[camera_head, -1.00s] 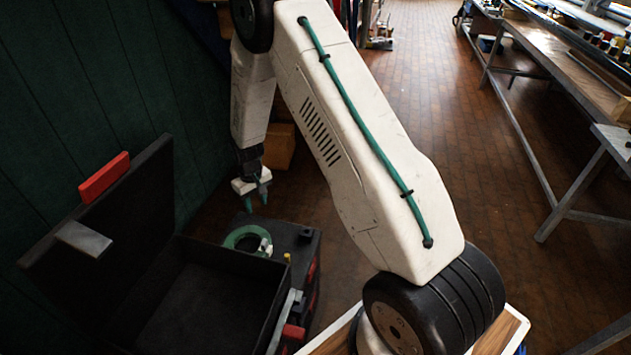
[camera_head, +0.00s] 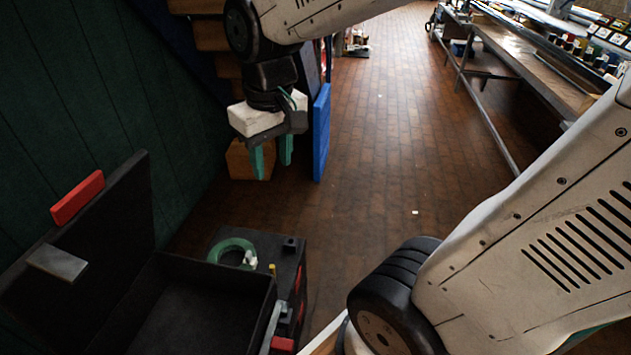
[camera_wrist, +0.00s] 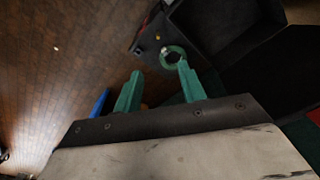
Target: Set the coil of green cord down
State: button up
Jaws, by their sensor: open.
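The coil of green cord (camera_head: 232,251) lies on the dark top of a black case (camera_head: 291,262), beside the open bin of the toolbox. A small pale piece sits on the coil's right side. The coil also shows in the wrist view (camera_wrist: 173,57), beyond my fingertips. My gripper (camera_head: 272,172) hangs above and behind the coil, clear of it. Its two green fingers are apart with nothing between them; they also show in the wrist view (camera_wrist: 160,75).
The open black toolbox (camera_head: 264,290) has its lid (camera_head: 110,225) raised, with a red latch. A cardboard box (camera_head: 240,162) and a blue panel (camera_head: 321,132) stand behind my gripper. A green wall is at left. A workbench (camera_head: 520,60) stands at right, with open brick floor between.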

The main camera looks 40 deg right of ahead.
jog(key=s+r, duration=0.1)
jog(key=s, duration=1)
jog(key=shift+a, duration=0.15)
jog(key=shift+r, duration=0.1)
dwell(0.4)
